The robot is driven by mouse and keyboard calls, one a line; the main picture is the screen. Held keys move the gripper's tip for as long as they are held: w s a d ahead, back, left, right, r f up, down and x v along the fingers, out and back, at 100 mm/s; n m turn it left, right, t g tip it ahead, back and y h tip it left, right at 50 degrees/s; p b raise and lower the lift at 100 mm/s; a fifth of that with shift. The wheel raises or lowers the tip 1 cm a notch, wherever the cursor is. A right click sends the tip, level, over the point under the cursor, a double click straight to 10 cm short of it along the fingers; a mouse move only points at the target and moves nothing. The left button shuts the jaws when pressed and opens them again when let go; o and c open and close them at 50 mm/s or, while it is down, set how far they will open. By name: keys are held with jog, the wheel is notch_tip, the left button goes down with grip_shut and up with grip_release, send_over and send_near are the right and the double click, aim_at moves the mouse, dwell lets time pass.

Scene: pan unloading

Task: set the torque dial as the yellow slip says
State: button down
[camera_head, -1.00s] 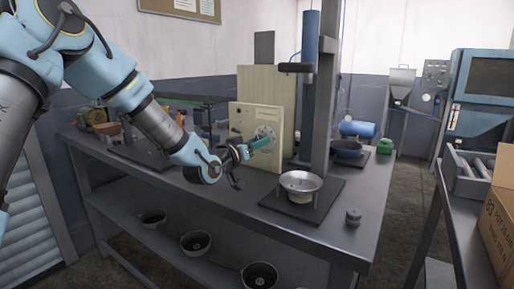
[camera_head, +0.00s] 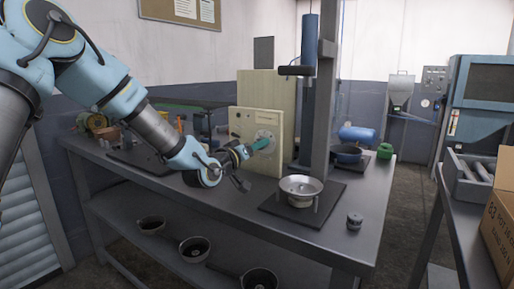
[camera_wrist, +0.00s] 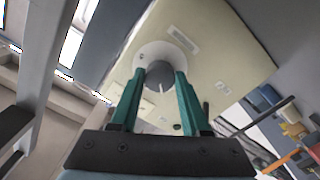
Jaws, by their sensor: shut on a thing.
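The torque dial is a grey round knob (camera_wrist: 160,76) on a white disc, on a cream upright panel (camera_wrist: 225,70). In the wrist view my gripper's two green fingers (camera_wrist: 160,82) are on either side of the knob, shut on it. A pale pointer line shows on the knob's face. In the head view my gripper (camera_head: 264,143) reaches the panel (camera_head: 244,122) from the left, and the white disc (camera_head: 266,134) shows behind the fingers; the knob is hidden there.
The panel stands on a grey workbench (camera_head: 235,207). To its right is a press column (camera_head: 321,100), with a metal pan (camera_head: 301,188) on a dark plate in front. A small grey knobbed part (camera_head: 354,221) sits near the bench's front edge. Several pans lie on the lower shelf.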

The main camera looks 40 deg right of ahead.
jog(key=shift+c, duration=1.9)
grip_release()
jog(key=b+v, duration=0.2)
jog(key=v, duration=0.9)
jog(key=w+a+f+n+t+y+p, duration=0.1)
jog(key=w+a+f+y, duration=0.25)
jog(key=a, duration=0.55)
jog(key=w+a+f+n+y+p, duration=0.15)
jog(key=w+a+y, duration=0.3)
jog(key=a, duration=0.45)
jog(key=w+a+f+n+t+y+p, duration=0.1)
jog(key=w+a+f+y, duration=0.25)
jog(key=a, duration=0.45)
jog(key=s+a+n+g+y, duration=0.1)
jog(key=s+a+y, duration=0.1)
jog(key=a, duration=0.5)
jog(key=s+a+n+g+y+p, duration=0.1)
jog(key=s+a+g, duration=0.1)
jog(key=s+a, duration=0.3)
jog(key=s+a+n+g+y+p, duration=0.1)
jog(key=s+a, duration=0.3)
jog(key=a, duration=0.5)
jog(key=shift+a+r+n+g+y, duration=0.25)
jog(key=shift+r+n+g+y, duration=0.25)
jog(key=shift+y, duration=0.35)
